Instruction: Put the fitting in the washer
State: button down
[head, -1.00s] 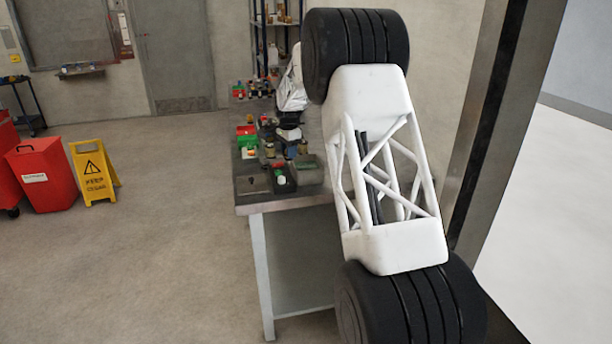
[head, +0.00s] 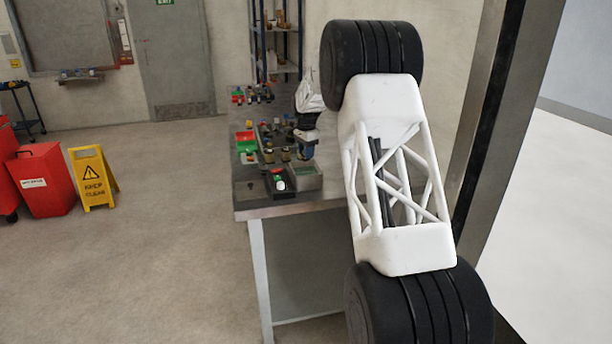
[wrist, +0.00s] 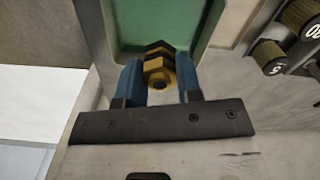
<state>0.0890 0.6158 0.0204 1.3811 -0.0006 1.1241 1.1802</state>
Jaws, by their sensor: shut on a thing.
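My gripper (wrist: 160,80) has blue fingers and is shut on the brass hex fitting (wrist: 158,72), which shows between the fingertips in the wrist view. Beyond the fitting is a tray with a green inside and a pale rim (wrist: 222,22), which I take to be the washer. In the head view my gripper (head: 306,152) is above the back of the grey tray (head: 308,182) at the table's front right. The fitting cannot be made out there. I cannot tell how high it is above the tray.
Left of the grey tray is a black tray (head: 278,187) holding a green-and-white item. Red and green bins (head: 245,140) and several small parts stand farther back. Numbered knurled cylinders (wrist: 268,56) are at the right of the wrist view.

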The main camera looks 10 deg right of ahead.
jog(key=shift+f, duration=2.4)
jog(key=shift+f, duration=1.85)
jog(key=shift+f, duration=0.15)
jog(key=c, duration=0.8)
grip_release()
notch_tip(320, 180, up, 12)
jog(key=shift+f, duration=0.25)
jog(key=shift+r, duration=0.35)
